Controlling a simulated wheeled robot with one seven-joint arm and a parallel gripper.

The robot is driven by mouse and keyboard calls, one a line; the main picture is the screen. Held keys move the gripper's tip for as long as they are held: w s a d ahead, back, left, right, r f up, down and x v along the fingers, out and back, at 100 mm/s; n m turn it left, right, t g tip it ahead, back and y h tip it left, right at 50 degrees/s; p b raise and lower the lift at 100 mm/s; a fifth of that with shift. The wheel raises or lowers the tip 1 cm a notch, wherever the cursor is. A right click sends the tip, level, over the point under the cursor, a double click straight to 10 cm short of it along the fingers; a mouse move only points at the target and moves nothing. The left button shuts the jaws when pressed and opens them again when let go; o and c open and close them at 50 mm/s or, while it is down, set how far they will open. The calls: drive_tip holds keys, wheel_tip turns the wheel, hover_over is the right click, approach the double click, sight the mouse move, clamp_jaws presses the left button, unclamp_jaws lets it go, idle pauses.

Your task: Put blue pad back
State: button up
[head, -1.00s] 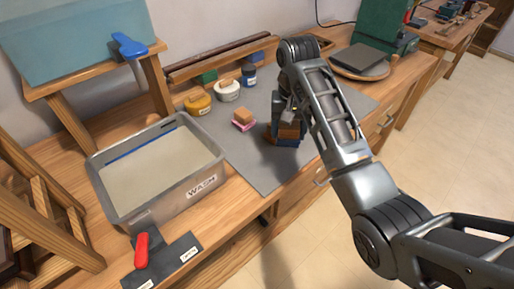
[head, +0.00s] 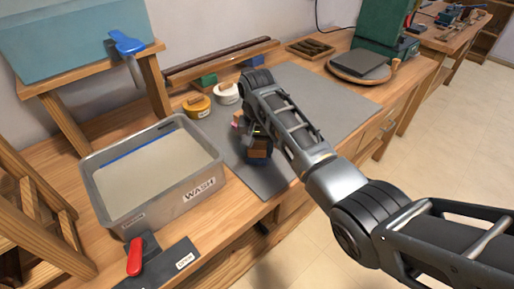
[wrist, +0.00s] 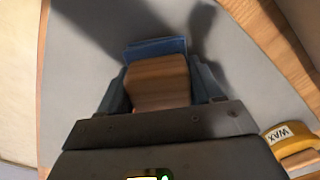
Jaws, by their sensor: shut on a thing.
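My gripper (head: 257,138) is shut on the blue pad, a wooden block with a blue face. In the wrist view the blue pad (wrist: 155,47) shows its blue layer at the far side of the wood, with my gripper's fingers (wrist: 158,82) on both sides of the block. In the head view the blue pad (head: 258,153) is held over the grey mat, right of the wash tub. I cannot tell whether it touches the mat. A pink pad (head: 238,121) is partly hidden behind my gripper.
The grey wash tub (head: 205,180) stands left of my gripper. A yellow wax jar (head: 196,106) and a white jar (head: 228,94) stand behind. A green block (head: 207,82) and a blue block (head: 254,62) sit by the back rail. The grey mat (head: 335,98) is clear at right.

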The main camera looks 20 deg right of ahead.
sight(257, 143)
drive_tip(key=shift+f, duration=0.15)
drive_tip(key=o, duration=0.9)
drive_tip(key=shift+o, duration=0.2)
wheel_tip(257, 143, up, 11)
drive_tip(key=shift+r, duration=0.1)
drive_tip(key=shift+r+p, duration=0.6)
drive_tip(key=shift+p, duration=0.05)
